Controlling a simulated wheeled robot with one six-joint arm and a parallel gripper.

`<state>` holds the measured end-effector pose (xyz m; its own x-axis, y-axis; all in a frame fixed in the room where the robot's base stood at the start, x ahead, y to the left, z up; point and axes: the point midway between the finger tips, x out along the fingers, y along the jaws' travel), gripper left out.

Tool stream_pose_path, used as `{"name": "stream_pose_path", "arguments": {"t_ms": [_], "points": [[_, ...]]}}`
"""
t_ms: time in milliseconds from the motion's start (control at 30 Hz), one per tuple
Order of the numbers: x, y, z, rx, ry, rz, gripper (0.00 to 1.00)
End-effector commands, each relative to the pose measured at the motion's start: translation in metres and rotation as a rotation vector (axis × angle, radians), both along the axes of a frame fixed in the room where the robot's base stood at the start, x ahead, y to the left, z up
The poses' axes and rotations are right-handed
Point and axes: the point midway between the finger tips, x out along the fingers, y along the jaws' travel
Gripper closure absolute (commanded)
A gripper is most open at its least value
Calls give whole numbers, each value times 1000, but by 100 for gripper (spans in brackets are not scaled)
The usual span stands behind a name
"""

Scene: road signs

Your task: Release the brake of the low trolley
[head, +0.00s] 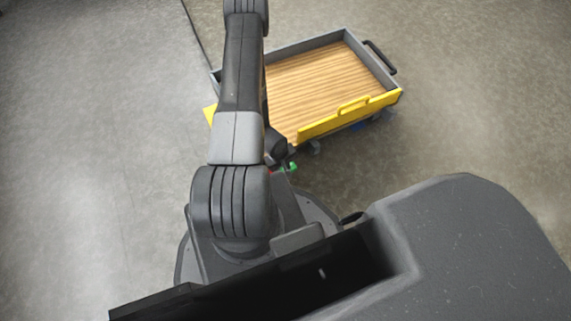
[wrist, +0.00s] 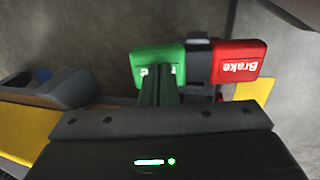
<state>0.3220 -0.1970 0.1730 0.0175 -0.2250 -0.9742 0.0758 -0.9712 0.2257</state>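The low trolley (head: 353,117) has a wooden deck, grey rim walls and a yellow front panel with a yellow handle. At its near edge, the green pedal (wrist: 172,55) and the red pedal marked "Brake" (wrist: 240,62) sit side by side in the wrist view. The green pedal also shows small in the head view (head: 292,167). My gripper (wrist: 159,76) has its fingers together, with the tips over the near edge of the green pedal. I cannot tell whether they touch it. In the head view my arm hides the gripper and part of the trolley.
A black handle (head: 380,57) sticks out from the trolley's far right side. A yellow part (wrist: 25,135) and a grey-blue wheel part (wrist: 62,87) lie left of the pedals. The grey floor (head: 90,120) is open on the left.

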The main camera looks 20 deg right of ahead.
Motion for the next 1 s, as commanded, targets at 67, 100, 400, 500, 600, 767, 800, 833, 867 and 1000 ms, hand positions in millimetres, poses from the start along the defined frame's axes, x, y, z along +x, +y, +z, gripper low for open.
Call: {"name": "stream_pose_path", "arguments": {"t_ms": [67,100,400,500,600,767,800,833,867,1000], "points": [[0,0,-1,0,0,0,100],[0,-1,-1,-1,0,0,100],[1,-3,-3,-1,-1,-1,100],[1,-4,-5,-2,-1,0,100],[1,-5,-7,-2,-1,0,100],[1,-7,-12,-1,-1,-1,100],[1,-8,-14,-1,-1,0,100],[1,-8,-15,-1,-1,0,100],[1,-9,-16,-1,-1,0,100],[1,-10,-19,-1,0,0,100]]}}
